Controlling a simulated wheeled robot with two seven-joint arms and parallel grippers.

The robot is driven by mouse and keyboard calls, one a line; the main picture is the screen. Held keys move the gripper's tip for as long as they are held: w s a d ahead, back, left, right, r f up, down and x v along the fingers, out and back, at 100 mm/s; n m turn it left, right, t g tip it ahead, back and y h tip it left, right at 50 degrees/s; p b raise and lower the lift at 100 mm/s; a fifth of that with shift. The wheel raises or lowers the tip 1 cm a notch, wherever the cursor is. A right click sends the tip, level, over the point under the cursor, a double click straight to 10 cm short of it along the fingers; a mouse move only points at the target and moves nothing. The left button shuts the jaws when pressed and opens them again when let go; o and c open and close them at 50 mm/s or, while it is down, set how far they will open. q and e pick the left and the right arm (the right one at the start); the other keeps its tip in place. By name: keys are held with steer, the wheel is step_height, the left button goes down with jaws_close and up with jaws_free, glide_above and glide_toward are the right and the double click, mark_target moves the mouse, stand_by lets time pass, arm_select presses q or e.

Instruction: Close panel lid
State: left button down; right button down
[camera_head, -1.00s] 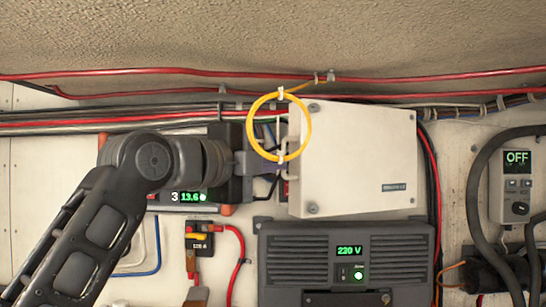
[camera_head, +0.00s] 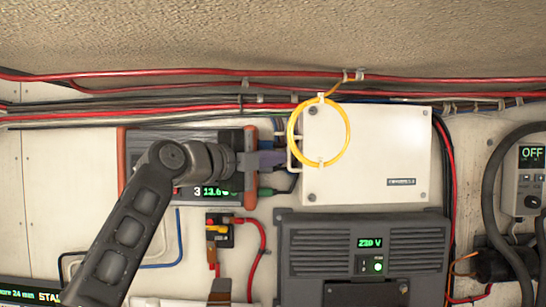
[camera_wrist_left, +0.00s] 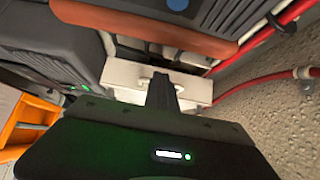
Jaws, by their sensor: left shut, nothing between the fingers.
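The panel lid (camera_head: 378,160) is the white front of a box on the wall, right of centre in the head view. It looks flat against the box, with a small label low on it. A yellow cable loop (camera_head: 348,135) hangs over its left part. The white box (camera_wrist_left: 130,75) also shows in the left wrist view, partly hidden behind my gripper. My left gripper (camera_head: 268,168) is shut and empty, just left of the box. Its fingers show as a dark shape in the wrist view (camera_wrist_left: 161,92). My right gripper is out of view.
A grey inverter (camera_head: 365,235) marked 230 V sits below the box. A charger with an orange end (camera_head: 127,160) is behind my left arm. Red cables (camera_head: 200,78) run along the top. A control panel reading OFF (camera_head: 532,180) is at the right.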

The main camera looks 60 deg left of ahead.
arm_select(q)
steer(key=shift+w+d, duration=0.2)
steer(key=shift+d, duration=0.15)
steer(key=b+v, duration=0.2)
steer(key=v, duration=0.6)
steer(key=shift+a, duration=0.35)
steer(key=shift+s, duration=0.15)
steer(key=shift+d, duration=0.1)
